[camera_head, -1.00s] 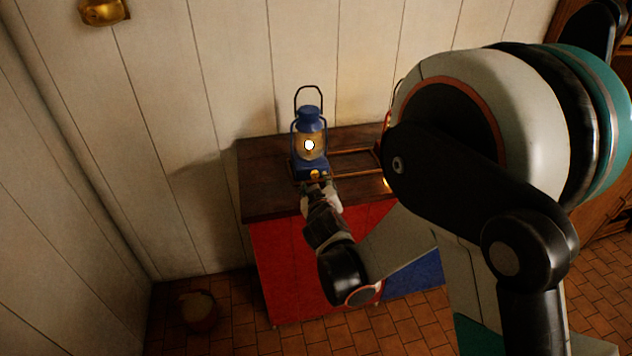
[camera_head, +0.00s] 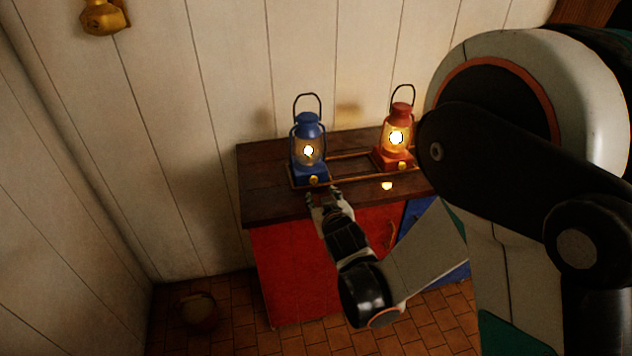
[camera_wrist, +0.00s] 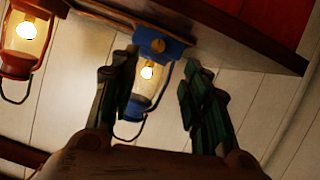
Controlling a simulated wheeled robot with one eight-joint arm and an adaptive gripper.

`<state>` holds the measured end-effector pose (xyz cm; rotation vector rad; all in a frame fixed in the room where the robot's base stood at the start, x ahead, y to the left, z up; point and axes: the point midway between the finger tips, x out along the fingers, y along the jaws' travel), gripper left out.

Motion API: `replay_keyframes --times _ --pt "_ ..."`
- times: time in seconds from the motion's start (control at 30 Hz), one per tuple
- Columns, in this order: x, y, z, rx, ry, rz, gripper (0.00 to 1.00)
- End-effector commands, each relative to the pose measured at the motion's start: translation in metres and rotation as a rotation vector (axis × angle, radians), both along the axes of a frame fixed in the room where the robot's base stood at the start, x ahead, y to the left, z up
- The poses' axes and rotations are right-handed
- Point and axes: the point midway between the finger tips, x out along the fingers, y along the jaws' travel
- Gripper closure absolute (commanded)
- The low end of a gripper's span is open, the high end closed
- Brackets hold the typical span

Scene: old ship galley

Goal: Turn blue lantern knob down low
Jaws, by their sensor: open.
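The blue lantern (camera_head: 310,170) stands upright and lit at the left of the counter, its small brass knob (camera_head: 314,180) low on the front of its base. In the wrist view, which is upside down, the blue lantern (camera_wrist: 172,48) and its knob (camera_wrist: 157,45) appear beyond and between my fingers. My gripper (camera_head: 324,194) is open and empty, just in front of the knob and apart from it. Its two spread fingers also show in the wrist view (camera_wrist: 160,70). The lantern's flame looks bright through the glass.
A lit red lantern (camera_head: 396,159) stands to the right on the same dark wooden counter (camera_head: 262,198), with a low rail (camera_head: 350,155) around the lanterns. A small glowing spot (camera_head: 387,185) is at the counter's front. Red cupboard doors (camera_head: 285,265) are below; a plank wall is behind.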

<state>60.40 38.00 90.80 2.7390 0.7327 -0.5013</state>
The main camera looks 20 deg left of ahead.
Motion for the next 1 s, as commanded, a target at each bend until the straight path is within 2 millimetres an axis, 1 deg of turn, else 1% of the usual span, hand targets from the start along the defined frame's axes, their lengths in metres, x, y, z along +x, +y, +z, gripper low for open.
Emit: replay_keyframes --times 0.03,0.17,0.27,0.37,0.47,0.8,1.0 --pt "0.001 -0.005 0.006 0.037 0.021 -0.005 0.57" --pt "0.000 -0.010 0.010 0.116 0.058 -0.006 0.57" --pt "0.001 -0.010 0.010 0.142 0.070 -0.006 0.57" --pt "0.006 -0.007 0.006 0.147 0.072 -0.006 0.57" --pt "0.017 0.000 -0.001 0.146 0.072 -0.005 0.57" --pt "0.069 0.032 -0.027 0.145 0.072 -0.006 0.57" --pt "0.094 0.047 -0.038 0.145 0.072 -0.006 0.57"
